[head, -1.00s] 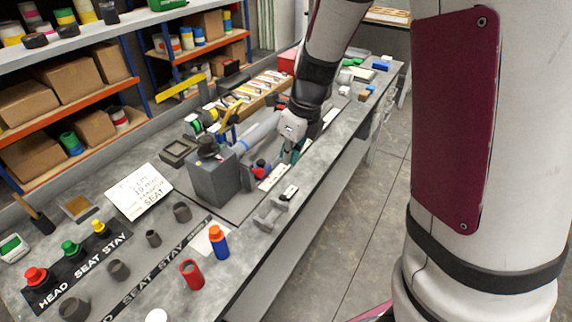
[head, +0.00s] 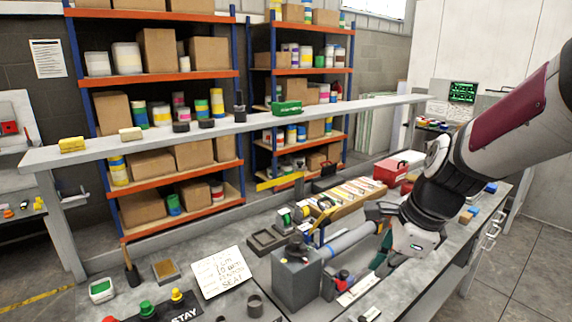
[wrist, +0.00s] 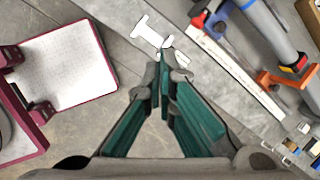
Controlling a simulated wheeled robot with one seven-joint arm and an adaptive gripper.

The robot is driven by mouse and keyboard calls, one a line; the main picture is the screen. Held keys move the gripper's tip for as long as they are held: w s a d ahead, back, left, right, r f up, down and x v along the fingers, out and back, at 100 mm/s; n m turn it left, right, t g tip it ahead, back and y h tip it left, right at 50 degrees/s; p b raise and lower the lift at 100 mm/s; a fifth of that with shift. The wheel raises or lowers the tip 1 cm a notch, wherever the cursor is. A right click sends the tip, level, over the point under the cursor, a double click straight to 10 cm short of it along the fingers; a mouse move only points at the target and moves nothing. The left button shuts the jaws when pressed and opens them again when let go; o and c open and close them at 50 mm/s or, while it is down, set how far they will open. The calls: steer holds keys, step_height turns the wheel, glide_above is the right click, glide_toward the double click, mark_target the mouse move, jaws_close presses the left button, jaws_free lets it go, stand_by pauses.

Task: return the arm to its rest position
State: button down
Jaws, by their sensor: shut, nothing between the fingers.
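My arm reaches in from the right in the head view. My gripper (head: 382,262) hangs low over the workbench (head: 232,298), close to the front edge. In the wrist view its green fingers (wrist: 165,68) are together with nothing between them. The fingertips appear over the bench's front edge, with floor visible below. A pale grey-blue tube (head: 348,241) lies beside the gripper on the bench; it also shows in the wrist view (wrist: 268,32). A white piece (wrist: 150,30) lies beyond the fingertips. I cannot tell the exact height of the gripper above the bench.
A grey block-shaped fixture (head: 297,282) stands left of the gripper. A wooden tray (head: 333,208) and a red box (head: 391,172) are behind. A long raised shelf (head: 225,130) crosses behind the bench. Open floor (head: 535,235) lies to the right.

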steer(key=s+r+n+t+h, duration=0.1)
steer(key=s+r+n, duration=0.3)
steer(key=s+n, duration=0.4)
steer(key=s+r+n+t+h, duration=0.1)
steer(key=s+r+n, duration=0.4)
steer(key=n, duration=0.8)
steer(key=shift+s+r+t, duration=0.25)
steer(key=shift+s+t, duration=0.05)
steer(key=shift+s, duration=1.3)
